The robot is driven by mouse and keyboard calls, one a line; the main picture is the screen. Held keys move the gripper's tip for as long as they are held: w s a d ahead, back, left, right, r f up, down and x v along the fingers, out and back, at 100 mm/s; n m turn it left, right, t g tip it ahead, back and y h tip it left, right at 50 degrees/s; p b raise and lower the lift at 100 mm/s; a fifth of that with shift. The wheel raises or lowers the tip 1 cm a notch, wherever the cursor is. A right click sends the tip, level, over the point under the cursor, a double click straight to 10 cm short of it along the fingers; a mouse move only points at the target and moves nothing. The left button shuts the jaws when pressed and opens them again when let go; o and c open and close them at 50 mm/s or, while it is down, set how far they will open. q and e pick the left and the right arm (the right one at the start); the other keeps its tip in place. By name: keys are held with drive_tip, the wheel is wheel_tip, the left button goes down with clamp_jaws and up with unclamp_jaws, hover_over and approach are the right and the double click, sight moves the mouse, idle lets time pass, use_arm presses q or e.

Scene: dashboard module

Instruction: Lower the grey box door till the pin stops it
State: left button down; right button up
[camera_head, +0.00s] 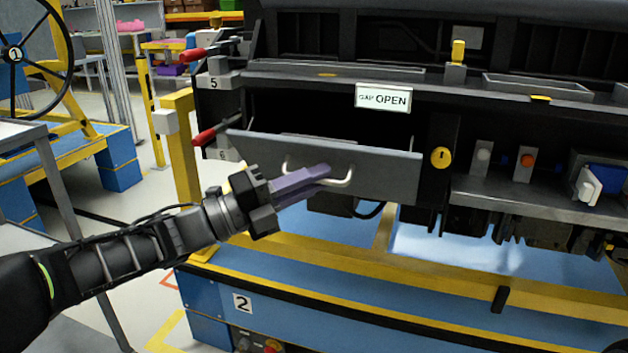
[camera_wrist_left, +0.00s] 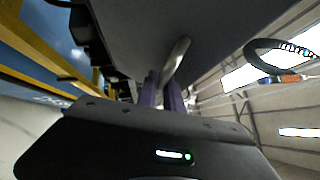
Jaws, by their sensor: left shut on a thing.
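The grey box door (camera_head: 385,172) hangs partly lowered on the dark dashboard module, with a dark opening showing above its top edge. A light metal handle (camera_head: 289,166) curves out from its face. My left gripper (camera_head: 326,172) has its purple fingers shut on the right part of the handle. In the left wrist view the purple fingers (camera_wrist_left: 165,92) close around the handle (camera_wrist_left: 178,58), with the grey door (camera_wrist_left: 150,30) beyond. The pin cannot be made out for certain. My right gripper is not in view.
A "GAP OPEN" sign (camera_head: 383,98) sits above the opening. A yellow round knob (camera_head: 441,157) is right of the door. Red-tipped levers (camera_head: 217,130) stick out at the left. A blue and yellow base (camera_head: 330,290) lies below, with free room in front of the door.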

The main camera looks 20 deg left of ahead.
use_arm(q)
drive_tip(key=c, duration=1.8)
unclamp_jaws()
drive_tip(key=shift+o, duration=0.2)
drive_tip(key=shift+a, duration=0.1)
drive_tip(key=p+v, duration=0.1)
drive_tip(key=v, duration=0.6)
drive_tip(key=shift+s+a+f, duration=0.15)
drive_tip(key=shift+s+a, duration=0.1)
